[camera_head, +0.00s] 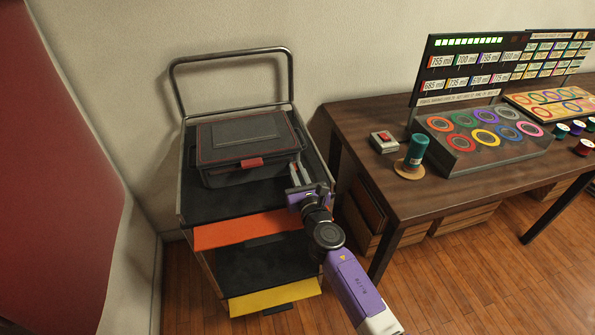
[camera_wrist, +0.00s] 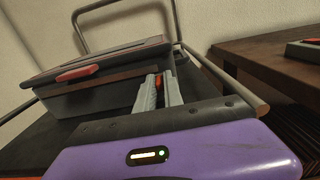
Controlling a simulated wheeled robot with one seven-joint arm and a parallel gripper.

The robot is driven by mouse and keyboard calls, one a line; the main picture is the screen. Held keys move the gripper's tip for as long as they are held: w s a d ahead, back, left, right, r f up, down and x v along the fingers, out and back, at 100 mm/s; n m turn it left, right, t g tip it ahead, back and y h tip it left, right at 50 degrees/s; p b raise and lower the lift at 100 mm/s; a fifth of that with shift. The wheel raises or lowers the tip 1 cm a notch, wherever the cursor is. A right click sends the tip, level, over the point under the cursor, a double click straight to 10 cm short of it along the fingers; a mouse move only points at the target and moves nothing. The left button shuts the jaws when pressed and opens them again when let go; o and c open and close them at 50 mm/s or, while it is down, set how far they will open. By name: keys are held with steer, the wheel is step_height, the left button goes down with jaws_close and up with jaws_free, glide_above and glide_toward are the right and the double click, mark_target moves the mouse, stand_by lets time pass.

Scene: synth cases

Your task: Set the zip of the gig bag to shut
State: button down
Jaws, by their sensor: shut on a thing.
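The gig bag (camera_head: 246,130) is a black, box-shaped case with red edging, lying on top of a cart. Its lid lies flat. A red tab (camera_head: 252,162) sits at the middle of its front and also shows in the wrist view (camera_wrist: 77,73). My gripper (camera_head: 300,173) is at the bag's front right corner. In the wrist view its two grey fingers (camera_wrist: 160,90) are closed on a small red-orange piece (camera_wrist: 159,84), which looks like the zip pull. The fingers hide most of this piece. I cannot tell how far along the zip it is.
The cart (camera_head: 205,211) has a raised metal handle at the back, and orange and yellow fronts below. A wall is behind.

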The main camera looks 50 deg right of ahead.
steer(key=shift+s+d, duration=0.15)
steer(key=shift+d, duration=0.05)
steer(key=c, duration=1.4)
jaws_free()
steer(key=shift+c, duration=0.2)
steer(key=shift+a, duration=0.1)
steer(key=v, duration=0.7)
steer(key=shift+s+a, duration=0.2)
steer(key=shift+s, duration=0.1)
